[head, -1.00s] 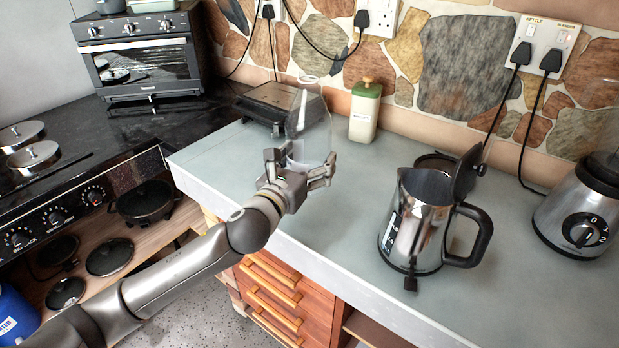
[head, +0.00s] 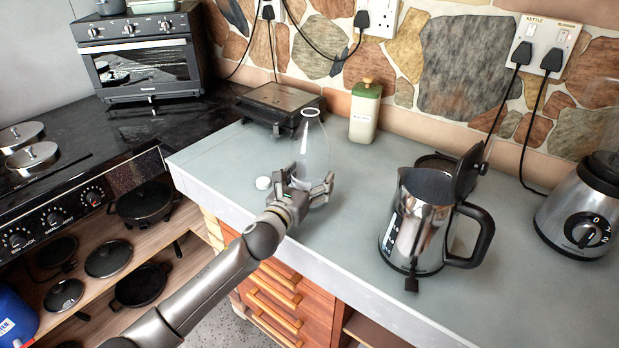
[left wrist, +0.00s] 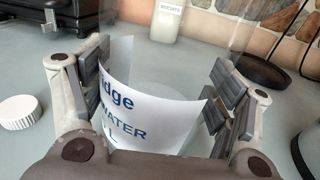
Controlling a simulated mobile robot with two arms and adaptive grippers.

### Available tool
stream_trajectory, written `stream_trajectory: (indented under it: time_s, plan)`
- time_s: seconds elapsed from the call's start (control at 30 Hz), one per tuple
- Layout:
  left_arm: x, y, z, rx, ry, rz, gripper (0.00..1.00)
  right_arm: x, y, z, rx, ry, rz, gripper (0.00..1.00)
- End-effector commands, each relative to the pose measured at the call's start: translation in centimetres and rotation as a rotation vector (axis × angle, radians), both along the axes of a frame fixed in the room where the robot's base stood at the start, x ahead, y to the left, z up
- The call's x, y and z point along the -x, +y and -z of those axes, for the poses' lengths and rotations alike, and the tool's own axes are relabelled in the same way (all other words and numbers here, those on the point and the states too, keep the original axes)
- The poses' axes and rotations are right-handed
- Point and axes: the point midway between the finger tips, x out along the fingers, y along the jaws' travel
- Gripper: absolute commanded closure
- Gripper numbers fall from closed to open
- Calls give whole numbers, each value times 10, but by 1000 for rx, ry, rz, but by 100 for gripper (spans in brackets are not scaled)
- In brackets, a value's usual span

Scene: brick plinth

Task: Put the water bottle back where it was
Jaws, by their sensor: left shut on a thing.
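The water bottle (head: 314,150) is clear and uncapped, and stands upright at the grey counter's left part. My left gripper (head: 311,191) is around its lower body, shut on it. In the left wrist view the bottle's white label (left wrist: 150,118) reads "WATER" and sits between the two fingers. The bottle's base looks at or very near the counter top; I cannot tell whether it touches. A small white cap (head: 263,183) lies on the counter just left of the bottle, and also shows in the left wrist view (left wrist: 20,111). My right gripper is not in view.
A black grill (head: 277,103) is behind the bottle, with a green-lidded canister (head: 365,112) behind to the right. An open steel kettle (head: 421,225) stands right, a blender (head: 583,210) at far right. The counter between bottle and kettle is clear. The hob (head: 60,160) is left.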

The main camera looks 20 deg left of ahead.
Motion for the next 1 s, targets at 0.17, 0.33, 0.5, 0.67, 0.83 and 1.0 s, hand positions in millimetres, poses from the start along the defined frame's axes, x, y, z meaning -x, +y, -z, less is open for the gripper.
stream_trajectory:
  time_s: [0.17,0.33,0.5,0.67,0.83,1.0]
  plan:
    - [0,0,-2,0,-4,0,69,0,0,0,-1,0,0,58]
    - [0,0,1,0,-1,0,10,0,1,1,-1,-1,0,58]
    - [0,0,1,0,0,0,0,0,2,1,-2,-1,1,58]
    - [0,0,1,0,-1,0,0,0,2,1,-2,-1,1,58]
    - [0,0,-2,0,-1,0,0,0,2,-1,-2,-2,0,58]
    - [14,3,0,-1,0,0,0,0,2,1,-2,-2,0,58]
